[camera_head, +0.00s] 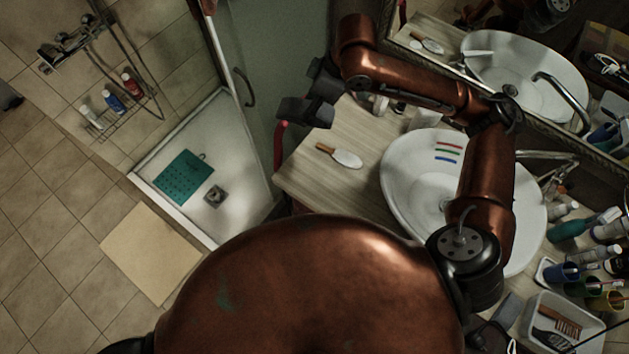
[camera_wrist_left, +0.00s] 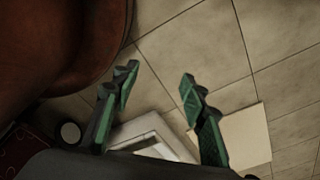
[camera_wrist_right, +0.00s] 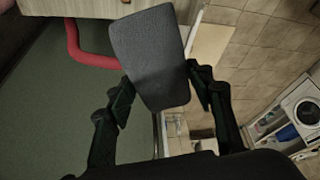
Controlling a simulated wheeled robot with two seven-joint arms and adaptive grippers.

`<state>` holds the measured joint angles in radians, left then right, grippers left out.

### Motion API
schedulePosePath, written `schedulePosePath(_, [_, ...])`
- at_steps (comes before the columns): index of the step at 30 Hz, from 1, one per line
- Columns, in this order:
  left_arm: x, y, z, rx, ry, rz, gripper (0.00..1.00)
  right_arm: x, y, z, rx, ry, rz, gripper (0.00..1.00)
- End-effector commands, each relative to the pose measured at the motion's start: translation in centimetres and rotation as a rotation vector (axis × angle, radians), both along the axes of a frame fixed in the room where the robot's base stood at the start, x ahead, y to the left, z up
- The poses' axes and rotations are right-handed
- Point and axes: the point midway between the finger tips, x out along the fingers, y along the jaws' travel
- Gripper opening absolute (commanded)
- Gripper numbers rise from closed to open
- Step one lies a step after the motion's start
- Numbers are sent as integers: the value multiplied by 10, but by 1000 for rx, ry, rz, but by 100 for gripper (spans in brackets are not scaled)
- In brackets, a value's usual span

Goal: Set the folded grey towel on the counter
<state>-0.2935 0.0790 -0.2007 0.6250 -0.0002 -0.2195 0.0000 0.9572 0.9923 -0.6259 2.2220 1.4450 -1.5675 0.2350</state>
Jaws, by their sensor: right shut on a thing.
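The folded grey towel (camera_wrist_right: 152,58) is in the right wrist view, a flat dark grey pad between the fingers of my right gripper (camera_wrist_right: 160,82), which is shut on it. In the head view the towel (camera_head: 304,112) shows as a small dark shape, held near the far left end of the counter (camera_head: 310,182), close to its outer edge. The wooden counter holds the white round basin. The counter front (camera_wrist_right: 90,7) also shows at the top of the right wrist view. My left gripper (camera_wrist_left: 158,85) is open and empty above the tiled floor; the head view does not show it.
A wooden-handled brush (camera_head: 345,158) lies on the counter left of the basin (camera_head: 405,165). A red bar (camera_head: 279,148) stands at the counter's left edge. Bottles, cups and a tray (camera_head: 545,325) crowd the right side. Bare wood lies around the brush.

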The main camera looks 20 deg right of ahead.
Motion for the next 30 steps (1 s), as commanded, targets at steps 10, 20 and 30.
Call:
schedulePosePath(10, [-8, 1, -4, 1, 10, 2, 40, -55, 51, -44, 4, 0, 888, 25])
schedulePosePath(20, [-12, 2, -7, 2, 16, 2, 40, -128, 91, -82, 0, -1, 1912, 25])
schedulePosePath(30, [-12, 2, -9, 2, 16, 3, 40, -185, 107, -104, 1, -3, 2679, 25])
